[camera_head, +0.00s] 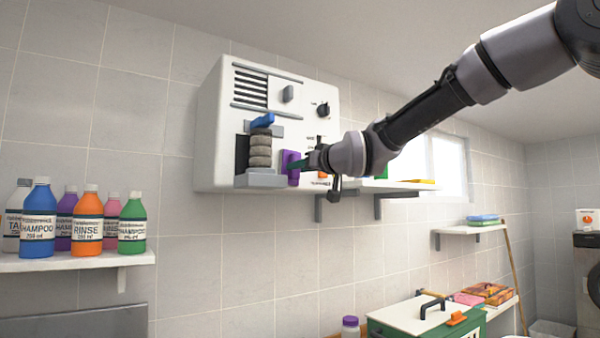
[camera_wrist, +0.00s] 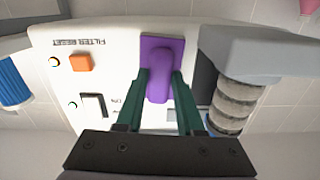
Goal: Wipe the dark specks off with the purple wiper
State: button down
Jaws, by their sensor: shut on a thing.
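The purple wiper (camera_head: 291,167) is at the front of the white wall machine (camera_head: 212,130), just right of its stacked grey-brown rings (camera_head: 260,150). In the wrist view the wiper (camera_wrist: 160,62) shows a flat purple plate with a raised handle. The green fingers of my gripper (camera_wrist: 160,95) are on both sides of the handle and shut on it. In the head view my gripper (camera_head: 302,164) reaches it from the right. The plate lies close to the machine's face; I cannot tell whether it touches. I cannot make out any dark specks clearly.
The machine has a knob (camera_head: 323,110), an orange button (camera_wrist: 81,63) and a rocker switch (camera_wrist: 94,105) near the wiper. A shelf with several bottles (camera_head: 88,220) is at the left. A green-sided box (camera_head: 410,315) stands below right. The wall below the machine is clear.

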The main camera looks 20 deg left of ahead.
jog(key=shift+r, duration=2.3)
jog(key=shift+f, duration=3.05)
jog(key=shift+v, duration=2.85)
jog(key=v, duration=0.3)
